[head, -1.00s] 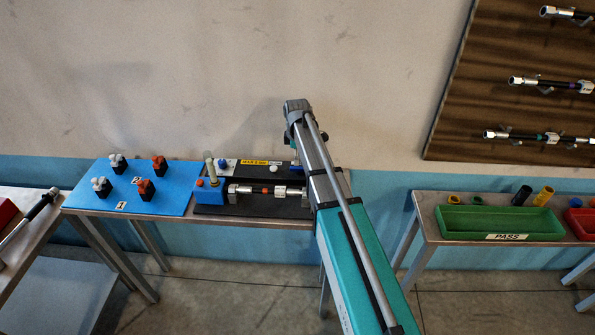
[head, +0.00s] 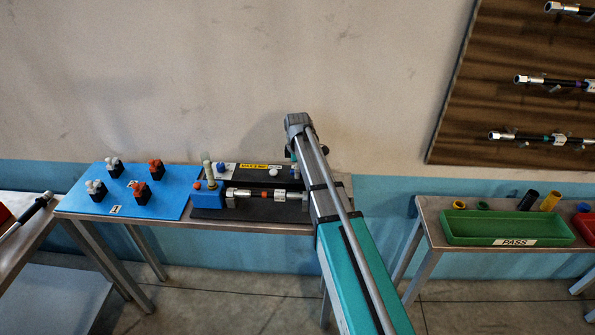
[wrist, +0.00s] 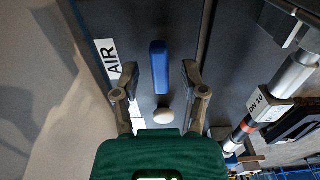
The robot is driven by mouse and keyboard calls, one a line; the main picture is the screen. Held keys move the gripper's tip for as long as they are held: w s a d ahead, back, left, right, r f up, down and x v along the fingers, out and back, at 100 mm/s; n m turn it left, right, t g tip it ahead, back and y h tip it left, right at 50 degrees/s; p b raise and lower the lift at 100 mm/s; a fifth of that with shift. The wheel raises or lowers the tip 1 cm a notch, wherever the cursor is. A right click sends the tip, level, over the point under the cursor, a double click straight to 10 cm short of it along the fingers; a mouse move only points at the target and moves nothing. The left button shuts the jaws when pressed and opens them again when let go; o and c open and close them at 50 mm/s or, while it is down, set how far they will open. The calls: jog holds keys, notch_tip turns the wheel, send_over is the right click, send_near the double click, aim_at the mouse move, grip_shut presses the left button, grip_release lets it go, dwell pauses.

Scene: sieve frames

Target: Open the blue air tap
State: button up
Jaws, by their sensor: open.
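The blue air tap (wrist: 160,66) is a straight blue bar handle, lying along the picture's up-down direction in the wrist view. A white label reading AIR (wrist: 112,62) is to its left. My gripper (wrist: 158,72) is open, with one finger on each side of the blue handle and a visible gap on both sides. I cannot tell how far above the handle the fingertips are. In the head view my arm's end is over the right part of the dark bench board (head: 240,214), and it hides the fingers and most of the tap.
A pale round knob (wrist: 162,115) is just below the handle. A hose with metal fittings (head: 272,194) lies along the board and shows at the right in the wrist view. A blue panel (head: 105,202) with several small valves is on the left. A green PASS tray (head: 500,228) stands at right.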

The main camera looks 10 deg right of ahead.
grip_shut()
jog(key=shift+m, duration=0.3)
jog(key=m, duration=0.3)
jog(key=shift+a+m, duration=0.1)
jog(key=shift+m, duration=0.3)
jog(key=m, duration=0.4)
jog(key=shift+m, duration=0.3)
jog(key=m, duration=0.4)
jog(key=shift+m, duration=2.5)
